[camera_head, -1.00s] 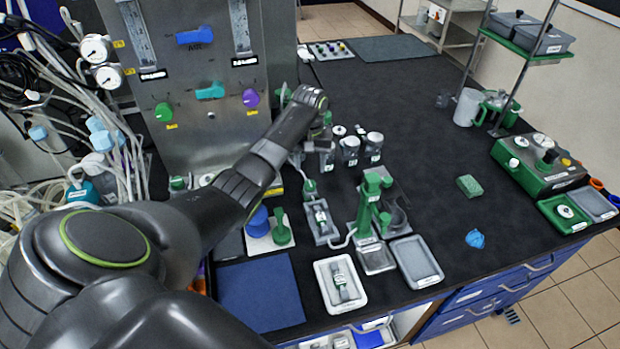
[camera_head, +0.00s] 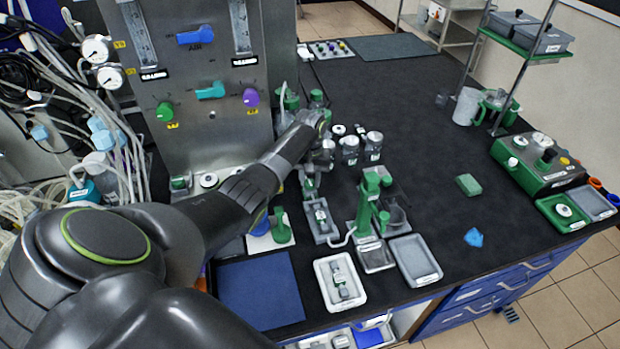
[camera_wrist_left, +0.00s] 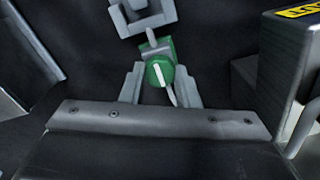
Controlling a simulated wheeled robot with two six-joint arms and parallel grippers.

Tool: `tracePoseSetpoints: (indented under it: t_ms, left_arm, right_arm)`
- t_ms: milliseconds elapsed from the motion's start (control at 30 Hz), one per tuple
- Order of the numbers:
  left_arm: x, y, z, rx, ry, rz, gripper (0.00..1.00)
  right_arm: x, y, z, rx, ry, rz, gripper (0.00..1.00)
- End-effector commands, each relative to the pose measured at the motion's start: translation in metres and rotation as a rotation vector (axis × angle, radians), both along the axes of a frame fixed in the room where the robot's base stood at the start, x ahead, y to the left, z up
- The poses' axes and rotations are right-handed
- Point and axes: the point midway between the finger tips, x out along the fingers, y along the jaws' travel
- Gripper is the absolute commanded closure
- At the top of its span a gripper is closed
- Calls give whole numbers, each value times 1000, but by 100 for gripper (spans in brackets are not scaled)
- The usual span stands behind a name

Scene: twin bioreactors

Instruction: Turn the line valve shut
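The line valve shows in the left wrist view as a green body with a round green knob (camera_wrist_left: 159,72) and a pale bar across it. In the head view the green valve (camera_head: 310,186) is small and partly hidden by my arm. My left gripper (camera_wrist_left: 159,88) points down over it, with one grey finger on each side of the knob. The fingers are apart, and I cannot tell whether either touches the knob. In the head view this gripper (camera_head: 312,168) is just above the valve. My right gripper is not in view.
A grey square holder (camera_head: 321,221) stands in front of the valve, and a green stand (camera_head: 369,205) is to its right. Several lidded jars (camera_head: 350,150) stand close by on the right. The steel panel (camera_head: 200,130) rises behind on the left.

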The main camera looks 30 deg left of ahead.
Motion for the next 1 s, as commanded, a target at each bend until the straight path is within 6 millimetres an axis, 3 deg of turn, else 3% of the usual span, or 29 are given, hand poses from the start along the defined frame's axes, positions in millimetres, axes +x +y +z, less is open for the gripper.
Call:
tracePoseSetpoints:
  t_ms: [33, 133, 567, 1000]
  left_arm:
    - [0, 0, 0, 0, 0, 0, 81]
    - [0, 0, 0, 0, 0, 0, 94]
    - [0, 0, 2, 0, 0, -93, 94]
    - [1, 0, 3, 0, -1, -469, 94]
  right_arm:
    - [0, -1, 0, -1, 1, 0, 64]
    - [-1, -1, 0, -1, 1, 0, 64]
    - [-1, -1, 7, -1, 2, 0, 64]
    - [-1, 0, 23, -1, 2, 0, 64]
